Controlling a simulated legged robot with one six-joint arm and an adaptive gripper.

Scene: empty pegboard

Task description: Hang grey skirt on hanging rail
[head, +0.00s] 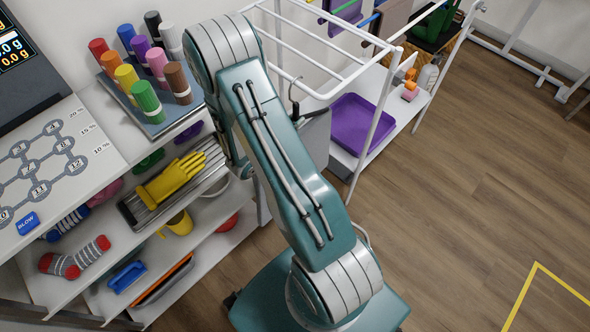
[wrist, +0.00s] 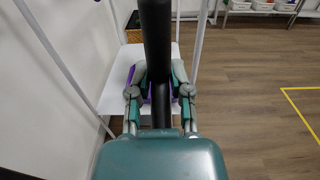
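The grey skirt (head: 316,136) hangs upright in the head view, partly hidden behind my arm. A thin curved hanger hook (head: 293,88) shows above it, close to the lower bar of the white hanging rail (head: 340,86); I cannot tell whether they touch. In the wrist view the skirt and its hanger show as a dark upright strip (wrist: 156,45) between the fingers. My gripper (wrist: 158,84) has both fingers closed in on this strip, one on each side. In the head view my arm hides the gripper.
A purple tray (head: 362,124) lies on the white shelf below the rail. Clothes (head: 342,10) hang farther back. At left, a shelf unit (head: 215,245) holds socks, yellow gloves (head: 178,180), a mug and coloured cylinders. Wooden floor (head: 480,170) is open at right.

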